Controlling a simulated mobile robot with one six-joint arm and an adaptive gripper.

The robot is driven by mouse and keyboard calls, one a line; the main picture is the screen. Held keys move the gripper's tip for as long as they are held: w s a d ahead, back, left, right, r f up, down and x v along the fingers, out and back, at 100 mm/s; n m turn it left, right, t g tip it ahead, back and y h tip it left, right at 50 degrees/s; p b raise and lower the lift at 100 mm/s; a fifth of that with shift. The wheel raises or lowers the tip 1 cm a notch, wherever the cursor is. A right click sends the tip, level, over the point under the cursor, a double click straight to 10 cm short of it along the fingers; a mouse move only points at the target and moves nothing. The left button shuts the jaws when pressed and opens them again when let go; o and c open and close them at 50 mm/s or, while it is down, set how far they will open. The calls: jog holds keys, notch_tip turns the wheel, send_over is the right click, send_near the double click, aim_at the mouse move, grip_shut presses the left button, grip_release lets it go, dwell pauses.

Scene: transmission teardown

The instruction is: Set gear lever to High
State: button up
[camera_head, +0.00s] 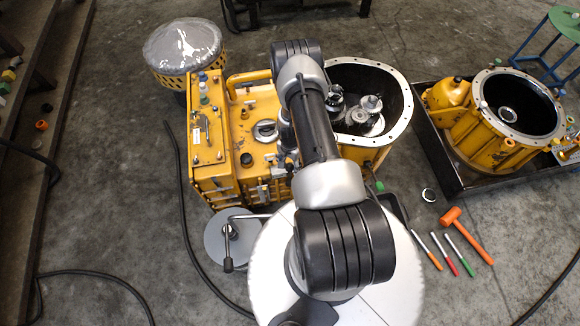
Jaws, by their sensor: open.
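A lever with a dark knob (228,265) and a metal rod stands on a round grey plate (213,248) at the lower left, in front of the yellow transmission housing (208,160). It appears to be the gear lever, but I cannot read any High mark or tell its setting. My arm reaches from the white base up over the housing, and its far end bends down behind the forearm. My gripper cannot be made out; the forearm hides that area. Small dark and metal parts beside the forearm are too small to identify.
An open yellow bell housing (400,98) with metal gears is at centre right. Another yellow casing (497,150) sits in a black tray (447,178). An orange hammer (466,235) and several coloured-handled tools lie on the floor. A black cable (183,215) runs left of the lever.

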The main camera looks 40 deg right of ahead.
jog(key=shift+f, duration=0.8)
jog(key=shift+c, duration=0.2)
grip_shut()
